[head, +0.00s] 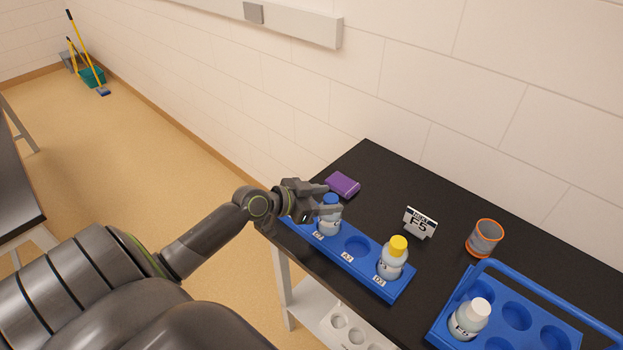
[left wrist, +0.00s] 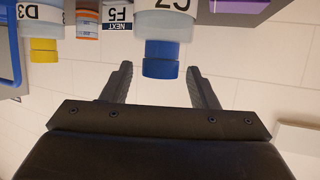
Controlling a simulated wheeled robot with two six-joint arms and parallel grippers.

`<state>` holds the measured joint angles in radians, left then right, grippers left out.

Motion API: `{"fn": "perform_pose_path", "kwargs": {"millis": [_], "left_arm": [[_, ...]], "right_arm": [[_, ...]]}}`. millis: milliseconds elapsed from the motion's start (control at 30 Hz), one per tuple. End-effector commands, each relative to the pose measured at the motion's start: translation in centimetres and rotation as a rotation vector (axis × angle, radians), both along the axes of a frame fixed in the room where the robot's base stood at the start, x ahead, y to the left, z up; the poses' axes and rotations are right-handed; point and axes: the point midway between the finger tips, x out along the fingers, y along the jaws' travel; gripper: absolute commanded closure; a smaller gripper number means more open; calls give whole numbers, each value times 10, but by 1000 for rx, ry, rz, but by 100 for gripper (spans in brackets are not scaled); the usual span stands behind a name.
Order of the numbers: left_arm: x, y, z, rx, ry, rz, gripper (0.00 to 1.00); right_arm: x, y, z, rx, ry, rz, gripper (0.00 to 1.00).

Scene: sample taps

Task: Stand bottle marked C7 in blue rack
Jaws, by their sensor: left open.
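The bottle marked C7 (left wrist: 163,22) has a blue cap; its label appears upside down in the left wrist view. In the head view this blue-capped bottle (head: 330,224) stands in the left-end hole of a long, low blue rack (head: 362,266). My left gripper (head: 334,198) is open, with its fingers on either side of the blue cap. In the left wrist view the cap lies between the open fingers (left wrist: 160,72), with gaps on both sides. The rack's middle hole is empty. A yellow-capped bottle (head: 392,262), marked D3, stands in its right-end hole. My right gripper is not in view.
A blue carrier with a handle (head: 483,266) holds a white-capped bottle (head: 468,319) and has several empty holes. A NEXT F5 sign (head: 420,223), an orange-rimmed cup (head: 484,238) and a purple block (head: 342,185) stand on the black bench (head: 380,180) behind the rack.

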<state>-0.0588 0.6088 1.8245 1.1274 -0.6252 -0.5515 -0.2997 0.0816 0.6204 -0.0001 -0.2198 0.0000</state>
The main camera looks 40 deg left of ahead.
Motion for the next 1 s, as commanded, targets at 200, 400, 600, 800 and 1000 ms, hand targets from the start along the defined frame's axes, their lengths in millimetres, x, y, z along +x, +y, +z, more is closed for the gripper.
{"fn": "perform_pose_path", "kwargs": {"millis": [200,400,600,800,1000], "left_arm": [[-21,11,8,6,1,-1,46],[-47,23,20,6,3,-2,46],[-69,34,31,5,3,-2,46],[-88,43,40,5,3,-1,46],[-98,47,45,1,2,-1,46]], "right_arm": [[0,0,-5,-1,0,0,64],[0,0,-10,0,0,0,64],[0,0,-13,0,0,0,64],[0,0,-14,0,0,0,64],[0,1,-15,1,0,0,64]]}}
